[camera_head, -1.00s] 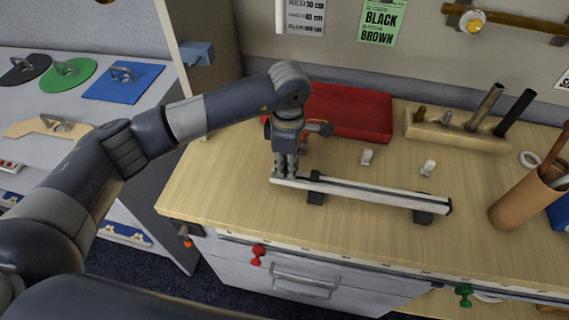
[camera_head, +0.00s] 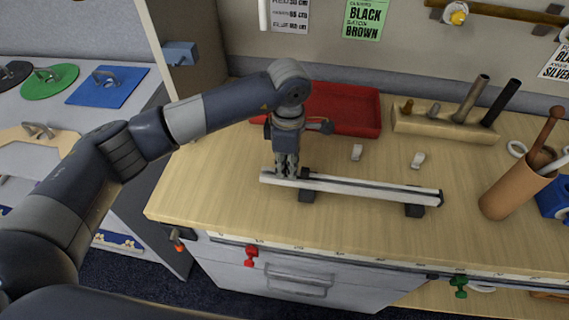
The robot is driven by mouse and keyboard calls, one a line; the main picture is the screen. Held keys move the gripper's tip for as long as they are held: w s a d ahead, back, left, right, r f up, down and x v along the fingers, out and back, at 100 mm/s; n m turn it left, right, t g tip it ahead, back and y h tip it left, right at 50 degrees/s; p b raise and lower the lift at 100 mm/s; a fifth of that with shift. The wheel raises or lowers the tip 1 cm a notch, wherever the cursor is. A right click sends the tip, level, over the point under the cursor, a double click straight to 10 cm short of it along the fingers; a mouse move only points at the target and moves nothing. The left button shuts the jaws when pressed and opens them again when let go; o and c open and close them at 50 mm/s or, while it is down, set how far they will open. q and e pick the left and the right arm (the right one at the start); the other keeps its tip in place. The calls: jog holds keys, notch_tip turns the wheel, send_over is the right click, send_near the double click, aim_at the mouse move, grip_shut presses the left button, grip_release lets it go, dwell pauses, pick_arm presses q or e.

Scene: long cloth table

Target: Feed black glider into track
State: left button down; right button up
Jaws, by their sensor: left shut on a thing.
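The pale track (camera_head: 370,190) lies across the table on black supports, with a dark cap at its right end. A small black piece (camera_head: 304,174) stands up on it above the left support. My left gripper (camera_head: 287,175) points down at the track's left part, just left of that black piece. Its fingers are shut. The black glider cannot be made out clearly; the fingers hide what they hold, which I take to be the glider. I cannot tell how it sits on the track. My right gripper is not in view.
A red tray (camera_head: 345,110) stands behind my left gripper. Two small white pieces (camera_head: 357,152) (camera_head: 418,160) lie behind the track. A wooden block with handles (camera_head: 445,126) is at the back right, and a brown cup (camera_head: 508,192) at the right. The table in front is clear.

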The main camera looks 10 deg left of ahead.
pick_arm(q)
jog(key=shift+d, duration=0.1)
jog(key=c, duration=1.5)
grip_release()
jog(key=shift+c, duration=0.2)
jog(key=shift+r, duration=0.15)
notch_tip(320, 180, up, 12)
